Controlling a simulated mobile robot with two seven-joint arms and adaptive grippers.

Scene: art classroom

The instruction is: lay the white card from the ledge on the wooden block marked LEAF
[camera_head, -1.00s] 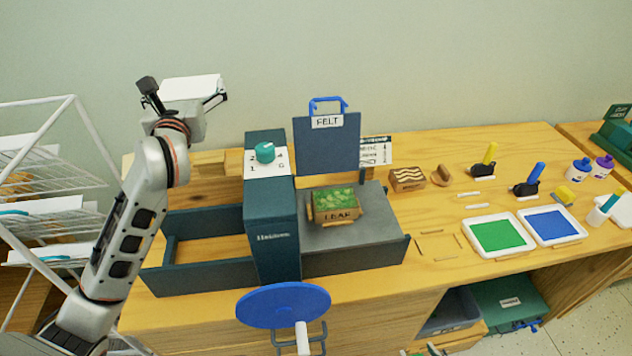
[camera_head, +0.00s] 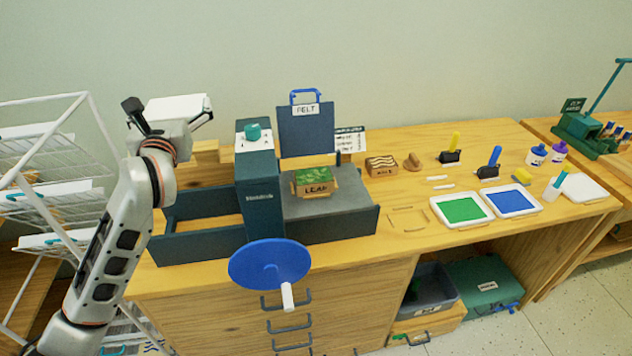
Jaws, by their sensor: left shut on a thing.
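The white card (camera_head: 184,106) is in my left gripper (camera_head: 170,118), held up in front of the wall, left of the dark press. The left gripper's fingers are shut on the card. The wooden block marked LEAF (camera_head: 317,191), with a green leaf-patterned top, rests on the grey bed (camera_head: 350,206) of the press, right of the gripper and apart from it. My right gripper is out of view.
The press column (camera_head: 257,190) with a teal knob stands between card and block. A blue FELT panel (camera_head: 305,134) rises behind the block. The blue wheel (camera_head: 268,264) is in front. A wavy-patterned block (camera_head: 381,167) and ink trays (camera_head: 460,209) lie right. A white wire rack (camera_head: 85,165) stands left.

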